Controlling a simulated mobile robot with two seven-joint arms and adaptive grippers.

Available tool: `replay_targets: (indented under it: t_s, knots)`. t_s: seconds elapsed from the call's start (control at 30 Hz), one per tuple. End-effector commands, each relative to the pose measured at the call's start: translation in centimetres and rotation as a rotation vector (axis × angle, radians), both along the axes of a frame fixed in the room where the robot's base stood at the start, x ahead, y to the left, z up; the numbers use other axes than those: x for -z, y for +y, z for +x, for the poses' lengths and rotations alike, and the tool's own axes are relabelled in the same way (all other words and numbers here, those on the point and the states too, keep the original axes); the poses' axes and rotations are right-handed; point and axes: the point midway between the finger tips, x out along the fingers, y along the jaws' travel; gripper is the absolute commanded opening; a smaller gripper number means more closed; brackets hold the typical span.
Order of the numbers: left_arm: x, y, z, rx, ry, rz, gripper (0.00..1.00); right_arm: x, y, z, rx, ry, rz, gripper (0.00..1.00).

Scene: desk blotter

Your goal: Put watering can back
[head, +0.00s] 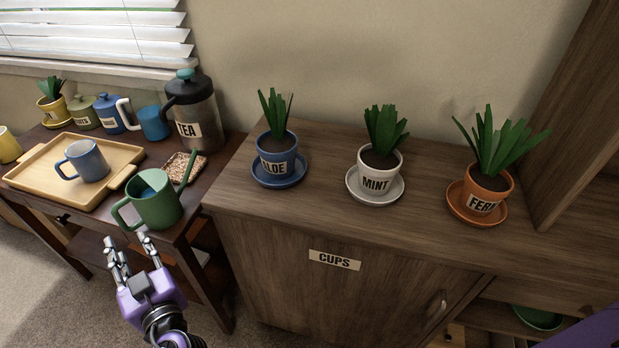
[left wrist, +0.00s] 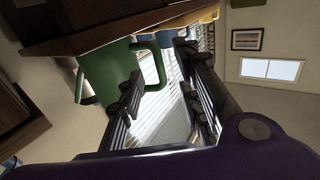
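The green watering can (head: 158,207) stands upright near the front right edge of the dark side table, its handle to the left and its spout to the upper right. Blue shows inside its top. My left gripper (head: 125,239) is just in front of and below the can, fingers apart and empty. The left wrist view looks upside down. There, the can (left wrist: 103,78) and its handle (left wrist: 158,62) lie beyond the open fingers (left wrist: 165,95); I cannot tell whether the handle is between them. My right gripper is not in view.
Behind the can are a speckled square tray (head: 182,166) and the TEA pot (head: 190,115). A wooden tray (head: 38,163) holds a blue-grey mug (head: 85,160). The CUPS cabinet (head: 300,215) bears potted ALOE (head: 275,150), MINT (head: 378,170) and FERN (head: 485,190) on saucers.

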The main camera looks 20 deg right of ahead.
Motion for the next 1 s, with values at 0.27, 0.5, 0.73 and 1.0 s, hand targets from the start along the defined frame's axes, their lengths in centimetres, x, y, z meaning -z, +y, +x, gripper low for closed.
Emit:
replay_targets:
  t_s: [0.27,0.5,0.73,1.0]
  knots:
    - [-0.7,0.9,3.9,0.001,-0.002,0.005,0.33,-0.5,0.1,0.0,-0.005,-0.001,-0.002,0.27]
    - [-0.3,1.4,5.4,0.0,0.003,0.002,0.33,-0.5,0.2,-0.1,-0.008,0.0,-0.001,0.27]
    - [-0.3,1.4,5.4,0.0,0.003,0.001,0.25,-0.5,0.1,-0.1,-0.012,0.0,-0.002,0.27]
    - [-0.3,1.4,5.4,0.001,0.003,0.001,0.0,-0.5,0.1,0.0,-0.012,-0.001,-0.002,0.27]
